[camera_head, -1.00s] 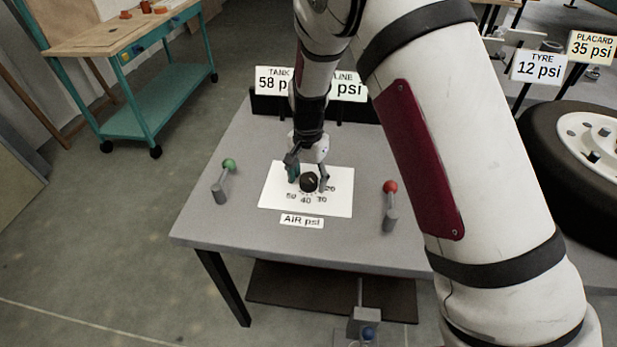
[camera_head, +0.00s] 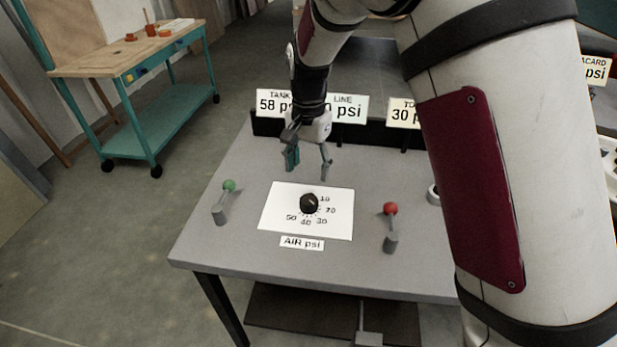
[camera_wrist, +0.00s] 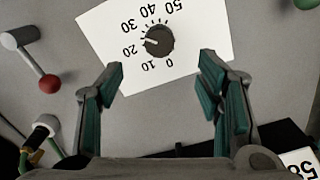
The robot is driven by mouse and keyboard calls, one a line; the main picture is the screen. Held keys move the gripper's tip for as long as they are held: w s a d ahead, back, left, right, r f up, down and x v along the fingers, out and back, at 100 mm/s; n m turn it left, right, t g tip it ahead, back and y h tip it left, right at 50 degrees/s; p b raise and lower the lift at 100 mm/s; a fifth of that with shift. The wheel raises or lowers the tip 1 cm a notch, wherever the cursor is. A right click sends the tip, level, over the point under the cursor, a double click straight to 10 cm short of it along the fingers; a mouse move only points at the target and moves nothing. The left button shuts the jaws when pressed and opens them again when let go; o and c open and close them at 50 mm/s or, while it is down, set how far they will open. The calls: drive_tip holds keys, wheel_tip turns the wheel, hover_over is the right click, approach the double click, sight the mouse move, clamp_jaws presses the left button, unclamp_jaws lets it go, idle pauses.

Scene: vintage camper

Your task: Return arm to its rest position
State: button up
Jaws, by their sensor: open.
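My gripper (camera_head: 308,162) is open and empty. It hangs fingers down above the grey table, behind the black dial knob (camera_head: 309,203) and clear of it. The knob sits on a white card marked with numbers and labelled AIR psi (camera_head: 302,243). In the wrist view the two green-padded fingers (camera_wrist: 160,100) are spread wide, with the knob (camera_wrist: 159,40) beyond them and nothing between them. My arm covers the right part of the head view.
A green-knobbed lever (camera_head: 229,187) stands left of the card and a red-knobbed lever (camera_head: 390,210) stands right of it. Pressure signs (camera_head: 345,108) line the table's back edge, close behind my gripper. A teal cart (camera_head: 150,100) stands at the back left.

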drive_tip(key=shift+r, duration=0.3)
drive_tip(key=s+d+r+n+t+y+p, duration=0.1)
drive_tip(key=s+d+r, duration=0.45)
drive_tip(key=r, duration=0.25)
drive_tip(key=s+d+r+n+t+p, duration=0.1)
drive_tip(key=s+d+r+n, duration=0.1)
drive_tip(key=s+d+r, duration=0.4)
drive_tip(key=s+d+r+n+t+p, duration=0.1)
drive_tip(key=s+d+r+n, duration=0.1)
drive_tip(key=s, duration=0.9)
drive_tip(key=s+d+r+n+t+h+p, duration=0.1)
drive_tip(key=s+d+r, duration=0.2)
drive_tip(key=s, duration=0.7)
drive_tip(key=shift+s+r+n, duration=0.35)
drive_tip(key=shift+s+n, duration=0.05)
